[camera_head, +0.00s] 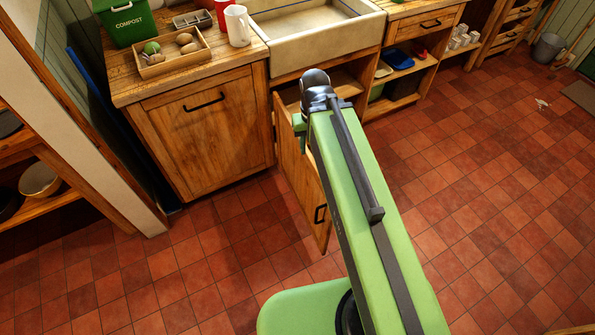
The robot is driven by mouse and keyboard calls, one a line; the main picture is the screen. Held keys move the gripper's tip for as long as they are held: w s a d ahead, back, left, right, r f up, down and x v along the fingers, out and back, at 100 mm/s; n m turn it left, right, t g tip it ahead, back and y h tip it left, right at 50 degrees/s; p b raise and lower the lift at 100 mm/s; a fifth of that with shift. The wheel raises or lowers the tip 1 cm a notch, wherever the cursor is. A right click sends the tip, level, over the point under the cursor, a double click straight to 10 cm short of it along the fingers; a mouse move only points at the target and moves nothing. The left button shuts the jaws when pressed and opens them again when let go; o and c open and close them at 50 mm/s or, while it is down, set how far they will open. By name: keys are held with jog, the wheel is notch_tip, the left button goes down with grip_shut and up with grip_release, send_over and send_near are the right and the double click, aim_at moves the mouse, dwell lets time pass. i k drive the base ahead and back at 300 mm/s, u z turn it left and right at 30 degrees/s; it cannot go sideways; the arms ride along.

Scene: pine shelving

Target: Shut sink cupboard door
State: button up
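The sink cupboard door (297,178) is a pine panel under the white sink (318,35). It stands wide open, swung out from the left side of the cupboard opening, with its outer face to the left. Its dark handle (320,213) is near the free edge. My green arm reaches over the door and hides part of it. The dark end of my arm, with my gripper (316,88), is in front of the cupboard opening near the top of the door. I cannot see whether it touches the door. The fingers are not clear enough to tell their state.
A pine cabinet (205,130) stands left of the sink, its counter holding a compost bin (127,20), a wooden tray (172,55) and mugs (238,25). Open shelves (405,80) are to the right. The red tiled floor (490,180) is largely clear.

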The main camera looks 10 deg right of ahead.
aim_at(300, 172)
jog(key=z, duration=0.1)
jog(key=i, duration=0.3)
jog(key=u, duration=0.35)
jog(key=k, duration=0.6)
jog(key=u, duration=3.1)
jog(key=i, duration=0.65)
jog(key=z, duration=2.55)
jog(key=i, duration=0.1)
jog(key=u, duration=0.85)
